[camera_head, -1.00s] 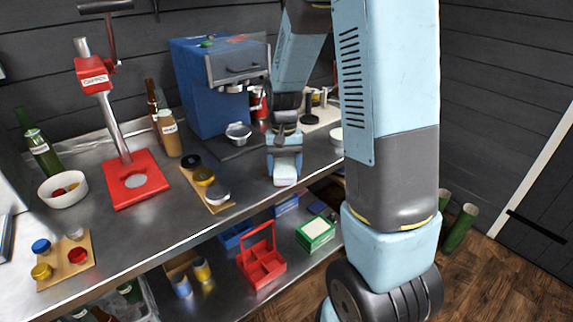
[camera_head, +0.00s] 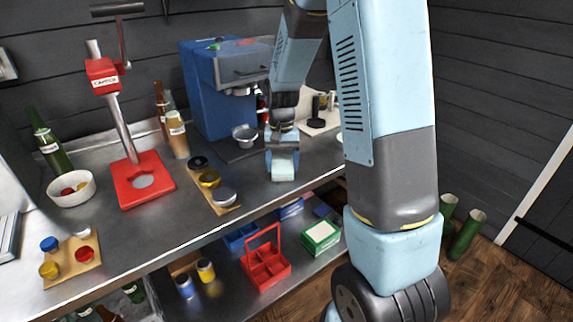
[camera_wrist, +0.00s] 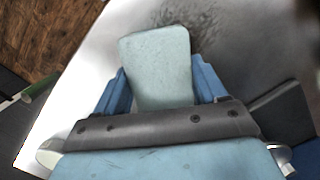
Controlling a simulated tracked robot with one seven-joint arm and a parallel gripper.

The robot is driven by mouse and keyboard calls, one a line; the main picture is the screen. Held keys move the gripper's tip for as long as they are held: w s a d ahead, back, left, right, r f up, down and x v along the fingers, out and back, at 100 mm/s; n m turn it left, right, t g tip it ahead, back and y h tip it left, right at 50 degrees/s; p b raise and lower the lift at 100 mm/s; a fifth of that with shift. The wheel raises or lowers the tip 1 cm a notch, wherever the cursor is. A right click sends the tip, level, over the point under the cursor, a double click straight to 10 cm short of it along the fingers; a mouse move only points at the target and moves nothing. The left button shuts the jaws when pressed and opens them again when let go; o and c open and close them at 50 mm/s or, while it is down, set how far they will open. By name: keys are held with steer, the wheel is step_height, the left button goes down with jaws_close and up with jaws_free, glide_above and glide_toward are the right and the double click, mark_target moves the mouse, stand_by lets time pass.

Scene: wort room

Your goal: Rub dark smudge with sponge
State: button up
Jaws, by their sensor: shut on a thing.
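My gripper (camera_head: 283,157) is shut on a pale grey-green sponge (camera_head: 284,172), low over the front part of the steel bench. In the wrist view, the sponge (camera_wrist: 158,62) sits between the two blue fingers of my gripper (camera_wrist: 160,88) and sticks out past them. The dark smudge (camera_wrist: 200,17) is a speckled grey-black patch on the bench just beyond the sponge tip, partly hidden by the sponge. Whether the sponge touches the bench I cannot tell. The smudge cannot be made out in the head view.
A board with several jars (camera_head: 218,188) lies left of my gripper, beside the red capper (camera_head: 145,180). A blue machine (camera_head: 210,95) stands behind with a metal cup (camera_head: 244,133). A red carrier (camera_head: 265,265) and a green box (camera_head: 321,236) are on the shelf below.

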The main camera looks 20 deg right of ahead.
mark_target(285, 173)
steer(key=shift+w+a+f, duration=0.1)
steer(key=shift+w+a, duration=0.2)
steer(key=shift+w, duration=0.6)
steer(key=shift+w+a, duration=0.3)
steer(key=shift+w, duration=0.6)
steer(key=shift+s+a, duration=0.15)
steer(key=shift+a, duration=0.35)
steer(key=shift+s+a, duration=0.15)
steer(key=shift+a, duration=0.35)
steer(key=shift+s+d, duration=0.25)
steer(key=shift+s, duration=0.4)
steer(key=shift+s+d, duration=0.2)
steer(key=shift+s, duration=0.4)
steer(key=shift+s+d, duration=0.25)
steer(key=shift+s, duration=0.4)
steer(key=shift+s+d, duration=0.3)
steer(key=shift+s, duration=0.7)
steer(key=shift+s+d, duration=0.3)
steer(key=shift+s, duration=0.65)
steer(key=shift+s+a, duration=0.25)
steer(key=shift+a, duration=0.75)
steer(key=shift+w+a, duration=0.4)
steer(key=shift+w, duration=0.9)
steer(key=shift+w+a, duration=0.45)
steer(key=shift+w, duration=0.8)
steer(key=shift+w+a, duration=0.4)
steer(key=shift+w, duration=0.9)
